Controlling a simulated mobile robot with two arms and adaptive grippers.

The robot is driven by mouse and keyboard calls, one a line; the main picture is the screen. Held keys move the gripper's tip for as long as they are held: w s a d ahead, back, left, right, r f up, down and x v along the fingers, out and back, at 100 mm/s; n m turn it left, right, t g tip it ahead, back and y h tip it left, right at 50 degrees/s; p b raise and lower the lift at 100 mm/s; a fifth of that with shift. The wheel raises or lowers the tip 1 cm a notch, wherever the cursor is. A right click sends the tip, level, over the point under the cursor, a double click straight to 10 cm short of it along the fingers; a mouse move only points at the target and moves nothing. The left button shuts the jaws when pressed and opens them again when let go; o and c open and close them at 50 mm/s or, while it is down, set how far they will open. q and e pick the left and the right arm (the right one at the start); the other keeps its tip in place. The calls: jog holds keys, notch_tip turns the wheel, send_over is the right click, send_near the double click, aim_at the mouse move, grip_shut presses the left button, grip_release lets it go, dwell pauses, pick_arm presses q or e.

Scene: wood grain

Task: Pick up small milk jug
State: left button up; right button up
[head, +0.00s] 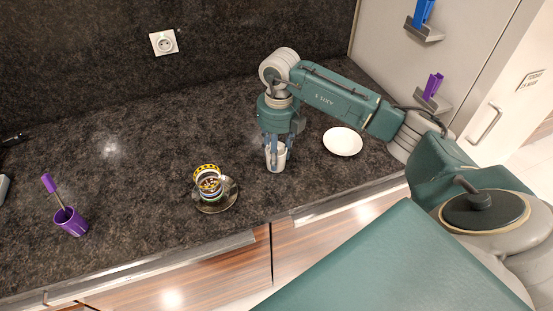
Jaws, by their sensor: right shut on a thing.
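The small white milk jug (275,163) stands upright on the dark counter, in the middle of the head view. My right gripper (276,150) points straight down over it, with its fingers on both sides of the jug. The gripper is shut on the jug, and its fingers hide part of the jug's upper body. I cannot tell whether the jug's base still touches the counter. My left gripper is not in view.
A patterned cup (208,183) on a saucer (217,208) stands left of the jug. A white plate (343,141) lies to the right. A purple cup (71,222) with a brush is at far left. The counter behind is clear to the wall socket (163,42).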

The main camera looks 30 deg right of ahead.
notch_tip(320, 180, up, 22)
jog(key=shift+p, duration=0.45)
dwell(0.5)
dwell(0.6)
notch_tip(320, 180, up, 3)
jog(key=p, duration=0.3)
dwell(0.5)
dwell(0.6)
